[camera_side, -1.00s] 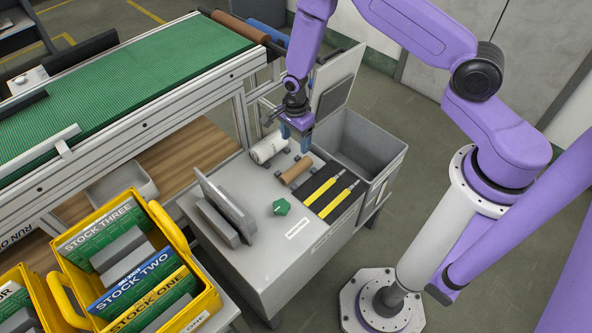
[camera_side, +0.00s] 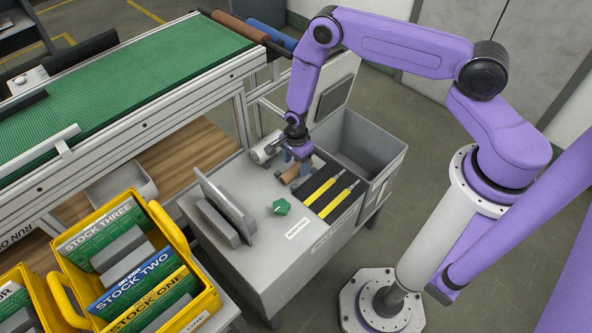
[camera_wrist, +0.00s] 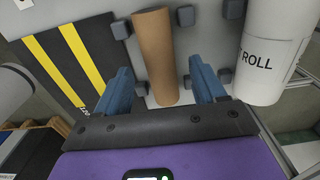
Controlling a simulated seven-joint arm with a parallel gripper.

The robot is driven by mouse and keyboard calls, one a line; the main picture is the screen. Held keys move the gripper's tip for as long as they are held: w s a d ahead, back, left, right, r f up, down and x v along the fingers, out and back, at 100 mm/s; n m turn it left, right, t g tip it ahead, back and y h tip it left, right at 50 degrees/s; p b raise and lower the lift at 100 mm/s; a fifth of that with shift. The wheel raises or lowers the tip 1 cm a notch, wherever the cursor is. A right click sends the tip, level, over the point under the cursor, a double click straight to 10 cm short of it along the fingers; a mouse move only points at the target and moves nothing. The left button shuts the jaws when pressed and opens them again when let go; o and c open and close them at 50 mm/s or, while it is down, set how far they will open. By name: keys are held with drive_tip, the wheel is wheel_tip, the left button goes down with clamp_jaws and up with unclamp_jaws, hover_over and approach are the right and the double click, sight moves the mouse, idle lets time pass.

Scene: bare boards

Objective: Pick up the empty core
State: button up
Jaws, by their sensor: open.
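The empty core, a plain brown cardboard tube (camera_side: 289,175), lies on the grey cabinet top, partly hidden by my gripper in the side view. In the wrist view the core (camera_wrist: 153,45) runs lengthwise between small dark grey blocks. My gripper (camera_side: 294,158) is low over the core with its blue fingers pointing down. In the wrist view my gripper (camera_wrist: 163,82) is open, with one finger on each side of the core's near end. Gaps show between the core and both fingers. Nothing is held.
A white roll (camera_wrist: 272,45) marked "ROLL" lies to the right of the core in the wrist view. Black pieces with yellow strips (camera_side: 331,190) lie on its other side. An open grey bin (camera_side: 365,150) stands behind. A green knob (camera_side: 281,207) and upright grey plates (camera_side: 222,210) are nearer.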

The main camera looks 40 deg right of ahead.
drive_tip(key=shift+f, duration=0.85)
clamp_jaws()
